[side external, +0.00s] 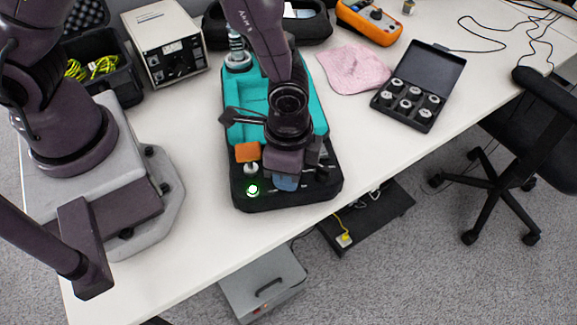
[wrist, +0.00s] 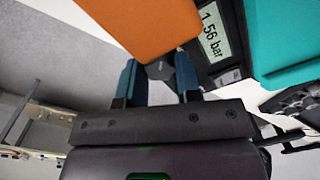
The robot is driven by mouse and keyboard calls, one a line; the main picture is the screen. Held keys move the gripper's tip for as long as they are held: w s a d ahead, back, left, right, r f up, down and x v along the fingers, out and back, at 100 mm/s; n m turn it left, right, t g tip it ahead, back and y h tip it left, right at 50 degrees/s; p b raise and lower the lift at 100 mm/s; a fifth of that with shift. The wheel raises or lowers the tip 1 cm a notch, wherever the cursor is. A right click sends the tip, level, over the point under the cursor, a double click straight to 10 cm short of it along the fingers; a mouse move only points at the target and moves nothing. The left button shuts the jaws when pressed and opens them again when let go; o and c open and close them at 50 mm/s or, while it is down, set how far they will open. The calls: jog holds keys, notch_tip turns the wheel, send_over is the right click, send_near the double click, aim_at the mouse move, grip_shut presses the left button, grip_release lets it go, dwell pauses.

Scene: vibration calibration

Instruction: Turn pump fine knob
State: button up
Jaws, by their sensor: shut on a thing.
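The pump is a teal case (side external: 250,100) with a black front panel (side external: 240,202) on the white table. My gripper (side external: 285,183) is low over the panel's front, with its blue fingers pointing down. In the wrist view, the two blue fingers of my gripper (wrist: 158,80) are on either side of a small grey knob (wrist: 160,69). I take it as the fine knob; it is mostly hidden, and its turn angle cannot be told. The pump display (wrist: 212,32) reads 1.56 bar.
A pink cloth (side external: 352,70), a black case of fittings (side external: 420,85) and a grey instrument (side external: 167,45) stand around the pump. The table's front edge is near.

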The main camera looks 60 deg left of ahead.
jog(key=n, duration=0.5)
jog(key=shift+n, duration=0.3)
dwell(0.4)
jog(key=o, duration=0.9)
jog(key=shift+r, duration=0.15)
notch_tip(320, 180, up, 13)
jog(key=shift+f, duration=0.1)
